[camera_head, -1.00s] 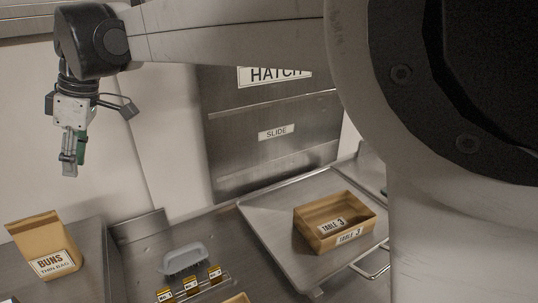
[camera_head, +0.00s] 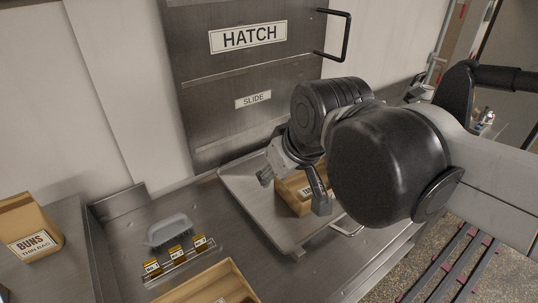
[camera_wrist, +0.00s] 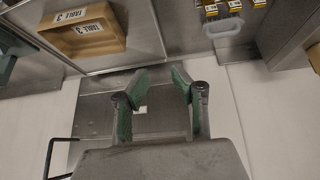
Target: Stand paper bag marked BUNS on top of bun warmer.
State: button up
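The paper bag marked BUNS (camera_head: 30,232) stands upright on a steel surface (camera_head: 72,262) at the far left of the head view, with "THIN BAG" also on its label. A brown edge (camera_wrist: 314,57) at the right of the wrist view may be the same bag. No thing is labelled as the bun warmer, and I cannot tell whether the steel surface under the bag is part of it. My gripper (camera_head: 293,191) is open and empty, in front of the hatch by the TABLE 3 box, well right of the bag. Its green-padded fingers (camera_wrist: 160,75) are apart in the wrist view.
The TABLE 3 box (camera_head: 290,201) sits on a steel tray (camera_head: 245,202) below the steel hatch (camera_head: 240,75). Another brown box (camera_head: 208,283) is at the front.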

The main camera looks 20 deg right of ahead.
jog(key=s+d+f+m+h, duration=0.1)
jog(key=s+d+f+m, duration=0.1)
jog(key=s+d+f, duration=0.2)
jog(key=shift+s+d+f+m+t, duration=0.15)
jog(key=shift+d+f+m+t, duration=0.15)
jog(key=shift+d+m+t, duration=0.15)
notch_tip(320, 180, down, 12)
jog(key=b, duration=1.2)
jog(key=shift+r, duration=0.1)
dwell(0.7)
